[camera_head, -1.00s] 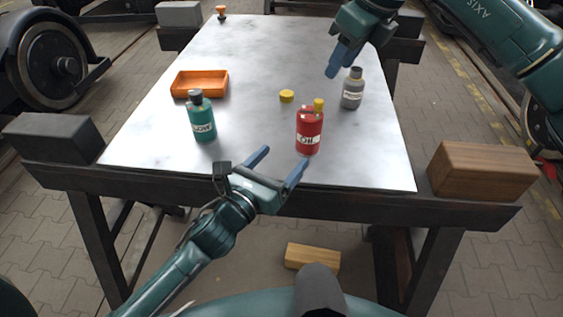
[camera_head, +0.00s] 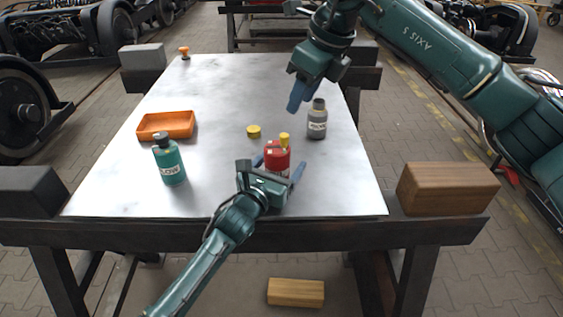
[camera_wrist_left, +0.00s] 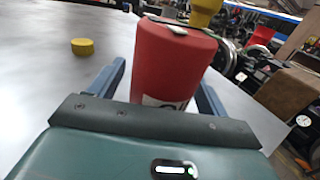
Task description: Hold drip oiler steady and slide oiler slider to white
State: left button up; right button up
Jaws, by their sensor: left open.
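The red can (camera_head: 277,158), which I take for the drip oiler, stands upright on the metal-topped table with a yellow cap on top. In the left wrist view, the red can (camera_wrist_left: 172,62) has a flat metallic strip on its top, perhaps the slider, and a yellow knob (camera_wrist_left: 205,12). My left gripper (camera_head: 279,168) is open, with its blue fingers on either side of the can; I see a gap at the left finger in the wrist view. My right gripper (camera_head: 299,97) hangs behind and above, near the grey bottle; its fingers overlap, so its opening is unclear.
A grey bottle (camera_head: 317,122) stands behind and right of the can. A yellow disc (camera_head: 254,131), a teal bottle (camera_head: 170,163) and an orange tray (camera_head: 151,133) are to the left. A wooden block (camera_head: 447,188) sits at the right edge. The table's far middle is clear.

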aim_at(285, 135)
pick_arm(q)
jog(key=shift+w+d, duration=0.2)
jog(key=shift+w, duration=0.15)
jog(key=c, duration=1.1)
pick_arm(e)
jog(key=shift+o, duration=0.8)
jog(key=shift+s+a+r+m, duration=0.1)
jog(key=shift+s+r+m, duration=0.2)
jog(key=shift+s+m, duration=0.15)
jog(key=w+a+f, duration=0.1)
jog(key=f, duration=0.2)
jog(key=f+m, duration=0.1)
jog(key=f, duration=0.2)
jog(key=w+a+f+m+t, duration=0.1)
jog(key=f, duration=0.3)
jog(key=shift+w+a+m, duration=0.25)
jog(key=shift+w+a, duration=0.1)
jog(key=shift+r, duration=0.1)
grip_shut()
